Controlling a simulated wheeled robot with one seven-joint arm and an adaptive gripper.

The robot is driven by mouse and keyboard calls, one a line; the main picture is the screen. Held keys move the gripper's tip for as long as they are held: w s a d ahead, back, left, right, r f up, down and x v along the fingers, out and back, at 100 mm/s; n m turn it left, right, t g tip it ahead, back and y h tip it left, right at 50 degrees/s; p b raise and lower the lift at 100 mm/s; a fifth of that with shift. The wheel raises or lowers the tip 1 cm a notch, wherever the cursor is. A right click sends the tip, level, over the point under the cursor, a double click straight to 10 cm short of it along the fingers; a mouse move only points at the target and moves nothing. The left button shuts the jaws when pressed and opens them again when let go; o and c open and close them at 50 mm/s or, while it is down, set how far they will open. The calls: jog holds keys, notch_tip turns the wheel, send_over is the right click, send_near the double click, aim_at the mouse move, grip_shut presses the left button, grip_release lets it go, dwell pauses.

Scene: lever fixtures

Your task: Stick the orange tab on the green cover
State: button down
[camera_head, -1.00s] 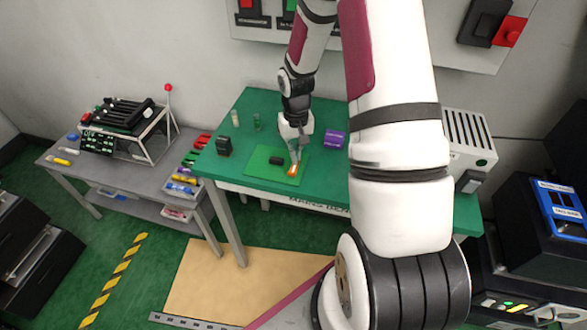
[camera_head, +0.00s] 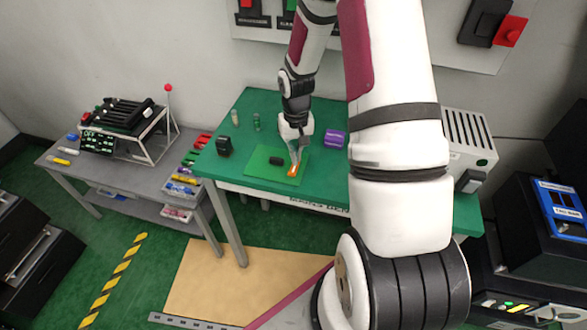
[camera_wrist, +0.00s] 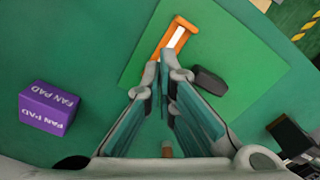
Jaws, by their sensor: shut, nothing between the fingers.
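The green cover (camera_wrist: 228,112) is a flat, light green plate lying on the darker green table; it also shows in the head view (camera_head: 262,171). The orange tab (camera_wrist: 181,31), with a white strip along it, lies near one edge of the cover; it also shows in the head view (camera_head: 293,171). My gripper (camera_wrist: 163,70) is shut and empty, its fingertips beside one end of the tab. I cannot tell whether they touch it. In the head view my gripper (camera_head: 295,162) points down over the tab.
A black block (camera_wrist: 210,81) sits on the cover, close to my fingers. A purple FAN PAD box (camera_wrist: 48,108) stands on the table (camera_head: 240,115). A dark box (camera_head: 223,146) and small bottles (camera_head: 256,122) stand toward the table's left. Table around the purple box is clear.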

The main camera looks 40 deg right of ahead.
jog(key=shift+f+b, duration=0.3)
jog(key=shift+f, duration=0.6)
jog(key=shift+r, duration=0.1)
dwell(0.4)
jog(key=shift+r+p, duration=1.4)
jog(key=shift+r, duration=2.05)
